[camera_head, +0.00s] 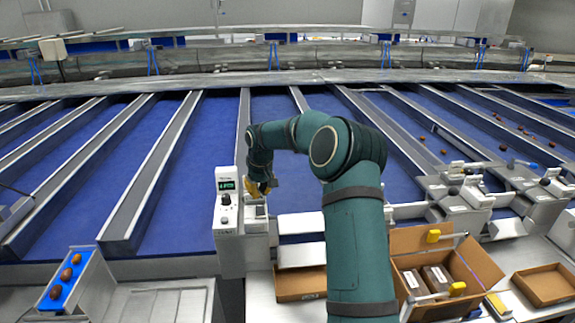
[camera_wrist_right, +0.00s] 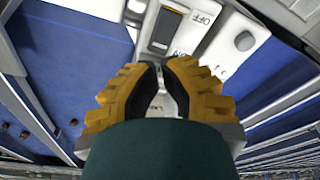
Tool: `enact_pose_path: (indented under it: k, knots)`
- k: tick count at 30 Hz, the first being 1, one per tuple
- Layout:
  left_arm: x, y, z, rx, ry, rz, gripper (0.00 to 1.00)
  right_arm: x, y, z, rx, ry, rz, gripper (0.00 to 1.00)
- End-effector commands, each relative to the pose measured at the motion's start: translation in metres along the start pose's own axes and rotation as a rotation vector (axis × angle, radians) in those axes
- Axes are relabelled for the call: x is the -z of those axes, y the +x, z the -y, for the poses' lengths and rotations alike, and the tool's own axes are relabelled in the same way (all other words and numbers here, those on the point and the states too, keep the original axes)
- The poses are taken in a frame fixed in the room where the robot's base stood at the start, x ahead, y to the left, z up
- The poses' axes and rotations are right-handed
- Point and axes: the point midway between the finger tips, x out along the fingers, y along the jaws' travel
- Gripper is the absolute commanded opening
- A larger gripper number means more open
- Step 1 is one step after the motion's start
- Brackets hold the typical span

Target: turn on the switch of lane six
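In the right wrist view a dark rocker switch (camera_wrist_right: 165,32) sits on a pale panel (camera_wrist_right: 203,40), with OFF printed beside its upper end and ON near its lower end. My right gripper (camera_wrist_right: 159,68) has yellow ridged fingers with black pads, drawn together with nothing visible between them. Its tips are just below the switch in that view; I cannot tell whether they touch it. In the head view the right gripper (camera_head: 263,189) is over the control box (camera_head: 228,222), which has a green display and a black knob; the gripper hides the switch there. My left gripper is out of view.
Blue lanes (camera_head: 195,150) divided by grey rails run behind the box. An open cardboard box (camera_head: 475,262) with packs stands at the right, near a shallow carton (camera_head: 545,284). A small chute (camera_head: 78,280) with several dates is at the left. My right arm covers the centre.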

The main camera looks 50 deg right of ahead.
Motion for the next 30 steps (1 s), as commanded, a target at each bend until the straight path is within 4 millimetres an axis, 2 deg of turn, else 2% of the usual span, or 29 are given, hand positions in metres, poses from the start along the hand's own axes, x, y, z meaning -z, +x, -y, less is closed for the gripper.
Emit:
enact_pose_path:
  k: [7,16,30]
  knots:
    - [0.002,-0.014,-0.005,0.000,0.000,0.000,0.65,0.004,-0.021,0.000,0.000,-0.001,-0.002,0.00]
    - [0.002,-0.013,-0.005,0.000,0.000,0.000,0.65,0.007,-0.040,0.000,-0.001,-0.001,-0.004,0.00]
    - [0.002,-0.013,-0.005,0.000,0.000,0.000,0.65,0.007,-0.042,0.000,0.000,-0.001,-0.003,0.00]
